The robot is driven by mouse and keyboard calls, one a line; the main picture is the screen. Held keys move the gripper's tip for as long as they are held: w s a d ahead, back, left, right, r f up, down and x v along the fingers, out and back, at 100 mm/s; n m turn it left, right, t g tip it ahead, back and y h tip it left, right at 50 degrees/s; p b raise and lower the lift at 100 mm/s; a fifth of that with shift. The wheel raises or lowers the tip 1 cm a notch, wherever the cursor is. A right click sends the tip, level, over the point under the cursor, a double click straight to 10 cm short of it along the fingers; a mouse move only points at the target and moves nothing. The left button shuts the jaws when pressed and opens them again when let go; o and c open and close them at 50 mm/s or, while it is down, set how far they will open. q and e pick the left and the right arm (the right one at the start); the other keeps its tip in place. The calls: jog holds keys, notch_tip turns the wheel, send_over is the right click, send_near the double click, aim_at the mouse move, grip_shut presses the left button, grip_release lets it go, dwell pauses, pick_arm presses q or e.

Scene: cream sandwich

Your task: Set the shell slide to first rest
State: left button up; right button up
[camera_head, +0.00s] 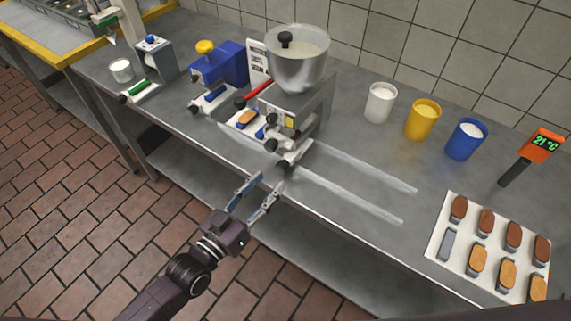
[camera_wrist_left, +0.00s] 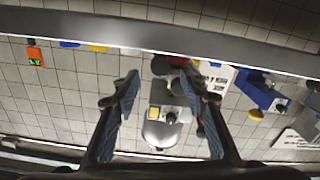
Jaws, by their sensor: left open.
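My left gripper (camera_head: 262,190) is open and empty, over the front edge of the counter. Its two blue-padded fingers also show in the left wrist view (camera_wrist_left: 160,88). Beyond the fingertips stands a grey machine (camera_head: 312,108) with a metal bowl on top. A brown oblong shell (camera_head: 247,117) sits in a small white carriage (camera_head: 234,126) at the machine's left side; this appears to be the shell slide. A grey cylindrical handle (camera_head: 292,156) sticks out at the machine's front, apart from the fingers. My right gripper is not in view.
A blue device (camera_head: 220,66) and a grey device with a green handle (camera_head: 140,87) stand left. White, yellow (camera_head: 422,120) and blue cups stand behind right. A tray (camera_head: 441,228) of brown and tan shells lies far right, below an orange display (camera_head: 544,145).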

aim_at(280, 170)
pick_arm(q)
jog(key=p+x, duration=0.1)
jog(key=x, duration=0.6)
jog(key=shift+w+d, duration=0.15)
jog(key=shift+w, duration=0.05)
grip_shut()
